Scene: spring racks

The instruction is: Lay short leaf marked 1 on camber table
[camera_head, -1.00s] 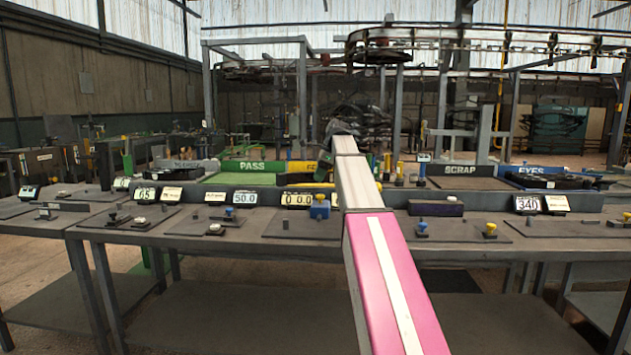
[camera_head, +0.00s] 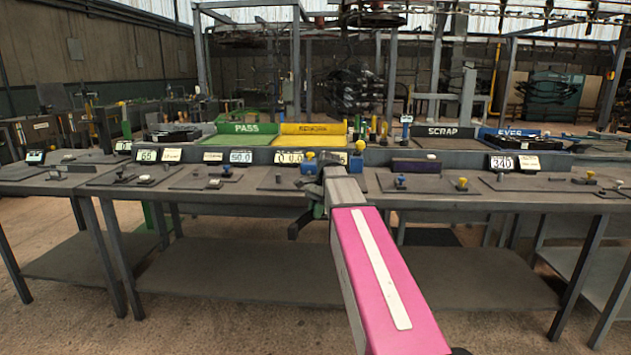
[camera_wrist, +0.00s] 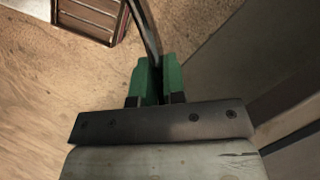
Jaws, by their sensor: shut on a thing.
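My gripper (camera_wrist: 155,82) has green fingers and is shut on a dark, narrow, slightly curved leaf (camera_wrist: 146,32), seen in the wrist view. The leaf runs away from the fingers toward the top of that view. No mark on it is readable. In the head view my gripper (camera_head: 317,211) is at the bench's front edge, mostly hidden by my own arm. A dark end of the held piece (camera_head: 297,227) shows at its left. I cannot tell which station is the camber table.
A long grey bench (camera_head: 255,182) carries several plates with small knobs and number displays (camera_head: 501,163). Behind are a green PASS tray (camera_head: 247,128), a yellow tray (camera_head: 313,129) and a SCRAP tray (camera_head: 452,132). In the wrist view a brown slatted box (camera_wrist: 90,18) stands on the floor.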

